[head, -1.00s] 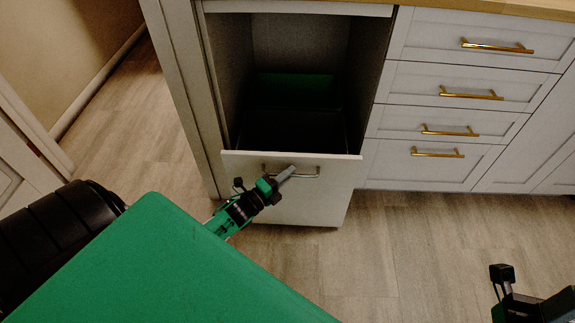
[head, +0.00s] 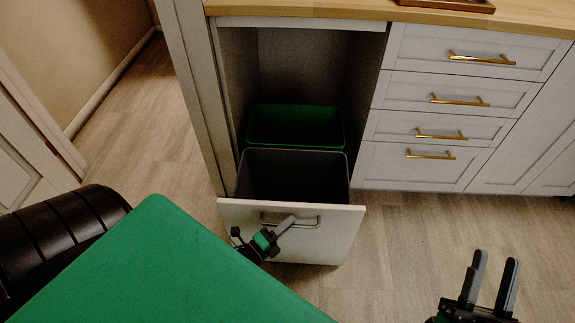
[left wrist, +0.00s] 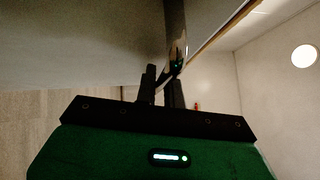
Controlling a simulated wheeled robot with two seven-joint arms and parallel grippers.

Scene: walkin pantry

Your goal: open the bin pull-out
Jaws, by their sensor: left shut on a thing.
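The bin pull-out (head: 315,245) is drawn well out of its cabinet, its white front panel facing me. Inside it a grey bin (head: 300,178) stands in front and a green bin (head: 297,126) behind. A metal bar handle (head: 306,224) runs across the panel's upper part. My left gripper (head: 284,226) is shut on the handle near its middle. In the left wrist view the gripper's dark fingers (left wrist: 160,88) close around the shiny handle (left wrist: 176,48). My right gripper (head: 492,280) is open and empty at the lower right, above the floor.
White drawers with brass handles (head: 482,59) stand right of the cabinet, under a wooden worktop (head: 350,10). Wood-look floor (head: 420,240) is free in front of the drawers. A wall and a white door (head: 25,165) are at the left.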

